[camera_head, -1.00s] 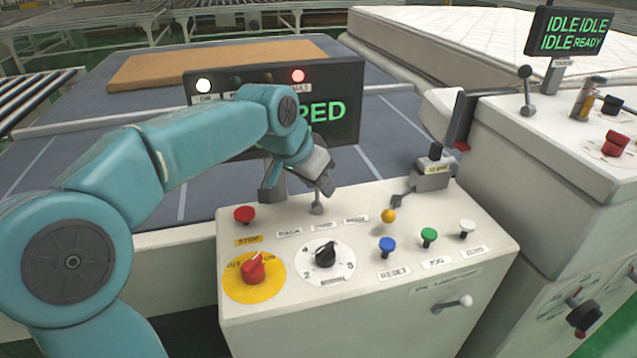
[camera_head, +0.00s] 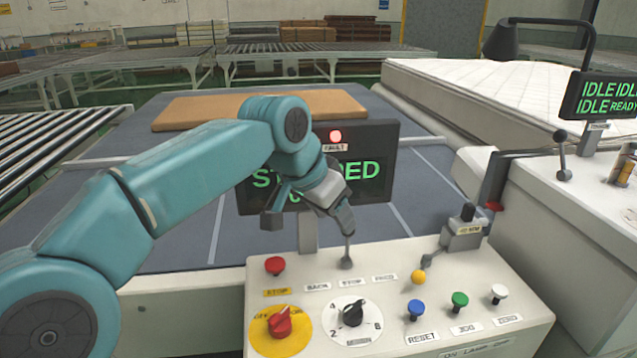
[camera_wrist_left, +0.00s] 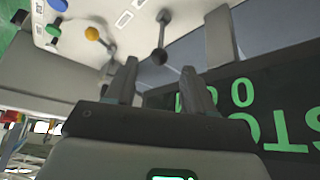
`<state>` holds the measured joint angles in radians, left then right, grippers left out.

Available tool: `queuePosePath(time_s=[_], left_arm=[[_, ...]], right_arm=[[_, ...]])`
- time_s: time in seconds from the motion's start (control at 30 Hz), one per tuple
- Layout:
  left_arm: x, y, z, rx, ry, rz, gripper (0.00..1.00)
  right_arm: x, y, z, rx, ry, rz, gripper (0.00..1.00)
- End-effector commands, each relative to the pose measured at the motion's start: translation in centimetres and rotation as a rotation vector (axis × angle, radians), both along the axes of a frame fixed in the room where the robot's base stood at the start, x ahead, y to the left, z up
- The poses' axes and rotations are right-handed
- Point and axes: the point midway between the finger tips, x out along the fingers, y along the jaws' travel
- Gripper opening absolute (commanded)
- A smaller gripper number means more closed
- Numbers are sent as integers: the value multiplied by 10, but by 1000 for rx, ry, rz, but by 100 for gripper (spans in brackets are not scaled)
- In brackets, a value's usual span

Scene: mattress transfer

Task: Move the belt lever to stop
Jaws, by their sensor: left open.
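The belt lever (camera_head: 347,259) is a thin grey lever on the white console's sloped top, behind the BACK, STOP and FWD labels. Its upper end is hidden by my left gripper (camera_head: 343,217) in the head view, so I cannot tell its exact setting. My left gripper is open, directly above and behind the lever. In the left wrist view, the lever's dark knob (camera_wrist_left: 159,55) lies in line with the gap between the two open fingers (camera_wrist_left: 159,85), apparently not clamped. My right gripper is not in view.
The console holds a red STOP button (camera_head: 275,265), a red-on-yellow switch (camera_head: 281,323), a dial (camera_head: 352,312) and coloured buttons. A black display (camera_head: 379,150) with a lit red FAULT lamp stands close behind my gripper, its green word partly hidden. A mattress (camera_head: 480,95) lies behind.

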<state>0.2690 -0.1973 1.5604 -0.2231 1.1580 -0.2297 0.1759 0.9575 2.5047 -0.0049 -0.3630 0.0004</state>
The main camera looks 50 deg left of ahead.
Motion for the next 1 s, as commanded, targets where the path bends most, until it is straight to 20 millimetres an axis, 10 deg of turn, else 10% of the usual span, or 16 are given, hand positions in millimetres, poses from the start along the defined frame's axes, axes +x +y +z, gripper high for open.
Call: queuePosePath(time_s=[0.33,1.0], left_arm=[[-33,-4,59,1,-2,1,53],[-37,-4,63,1,-1,1,53]], right_arm=[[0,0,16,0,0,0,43],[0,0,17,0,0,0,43]])
